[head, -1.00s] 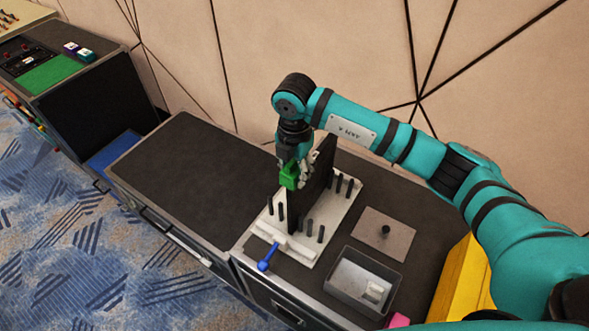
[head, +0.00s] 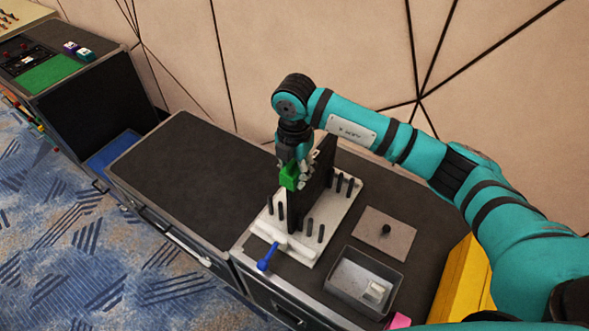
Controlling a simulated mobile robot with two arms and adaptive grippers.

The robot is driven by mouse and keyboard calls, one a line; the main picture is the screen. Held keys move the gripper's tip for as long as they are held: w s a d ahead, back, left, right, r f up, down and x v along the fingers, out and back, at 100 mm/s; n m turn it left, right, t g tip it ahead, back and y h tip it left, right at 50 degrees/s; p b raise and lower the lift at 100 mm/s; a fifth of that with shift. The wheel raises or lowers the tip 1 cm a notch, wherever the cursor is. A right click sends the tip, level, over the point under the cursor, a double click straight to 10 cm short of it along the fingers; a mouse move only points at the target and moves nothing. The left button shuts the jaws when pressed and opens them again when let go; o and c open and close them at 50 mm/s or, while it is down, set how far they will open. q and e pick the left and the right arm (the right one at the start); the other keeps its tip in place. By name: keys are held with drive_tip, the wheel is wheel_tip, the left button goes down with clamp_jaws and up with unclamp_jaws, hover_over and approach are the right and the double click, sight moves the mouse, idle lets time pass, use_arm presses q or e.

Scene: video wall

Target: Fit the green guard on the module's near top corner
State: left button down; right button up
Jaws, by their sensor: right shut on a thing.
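The module is a dark upright panel (head: 313,192) standing in a white cradle (head: 340,221) with several black pegs. My right gripper (head: 291,172) points down at the panel's near upper part and is shut on the green guard (head: 288,178). The green guard is at or beside the panel's near top corner; I cannot tell whether it is seated on it. The gripper hides part of the guard and of the panel's edge. My left gripper is not in view.
A blue-handled lever (head: 267,258) sticks out at the cradle's front. A grey bin (head: 365,282) with a white piece and a flat plate with a black knob (head: 385,230) lie to the right. The dark case top (head: 185,175) on the left is clear.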

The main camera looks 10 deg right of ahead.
sight(294, 161)
drive_tip(key=shift+f+b, duration=1)
drive_tip(key=shift+f, duration=0.5)
drive_tip(key=shift+f+b, duration=0.4)
drive_tip(key=shift+f, duration=0.1)
drive_tip(key=o, duration=1.6)
drive_tip(key=shift+c, duration=0.2)
drive_tip(key=shift+r, duration=0.1)
drive_tip(key=shift+r+p, duration=2.55)
drive_tip(key=shift+r, duration=1.4)
